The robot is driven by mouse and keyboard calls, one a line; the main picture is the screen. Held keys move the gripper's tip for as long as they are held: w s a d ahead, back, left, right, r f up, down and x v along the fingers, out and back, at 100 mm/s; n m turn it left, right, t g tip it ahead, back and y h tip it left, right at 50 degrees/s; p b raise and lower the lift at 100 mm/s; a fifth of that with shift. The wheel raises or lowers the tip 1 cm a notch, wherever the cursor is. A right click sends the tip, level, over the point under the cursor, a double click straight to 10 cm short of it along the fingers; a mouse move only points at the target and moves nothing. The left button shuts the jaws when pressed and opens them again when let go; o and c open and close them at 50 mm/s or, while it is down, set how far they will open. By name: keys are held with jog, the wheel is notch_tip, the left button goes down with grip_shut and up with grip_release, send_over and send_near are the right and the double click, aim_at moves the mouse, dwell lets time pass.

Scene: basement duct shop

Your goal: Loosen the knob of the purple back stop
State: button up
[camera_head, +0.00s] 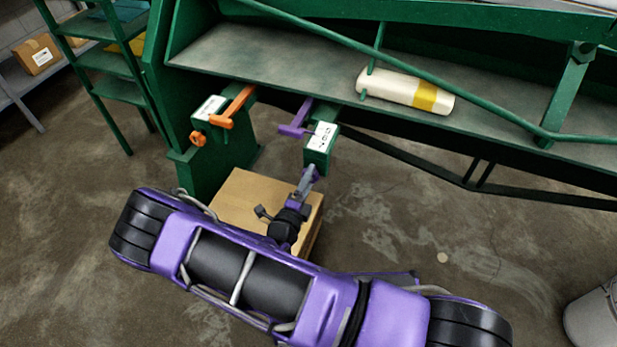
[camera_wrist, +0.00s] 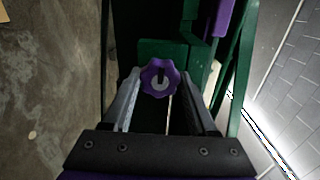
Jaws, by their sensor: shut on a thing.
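The purple back stop (camera_head: 296,119) is an angled bar on a green block with a white label, at the front edge of the green machine. Part of it shows at the top of the wrist view (camera_wrist: 222,18). Its purple lobed knob (camera_wrist: 160,78) has a grey centre and sits between my two finger ends in the wrist view. My gripper (camera_head: 308,182) is just below the labelled block and is shut on the knob, one finger on each side. In the head view the knob is mostly hidden by my gripper.
An orange stop (camera_head: 233,107) with an orange knob stands left of the purple one. A cardboard box (camera_head: 240,197) is on the floor beneath my gripper. A white and yellow package (camera_head: 405,91) lies on the green bed. A green rail (camera_head: 440,100) crosses above it.

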jog(key=n, duration=0.6)
jog(key=shift+p, duration=0.3)
jog(key=shift+n, duration=0.3)
jog(key=o, duration=1.4)
jog(key=shift+c, duration=0.2)
jog(key=v, duration=1.7)
jog(key=shift+s, duration=0.25)
jog(key=shift+w+a+r, duration=0.1)
jog(key=shift+a, duration=0.05)
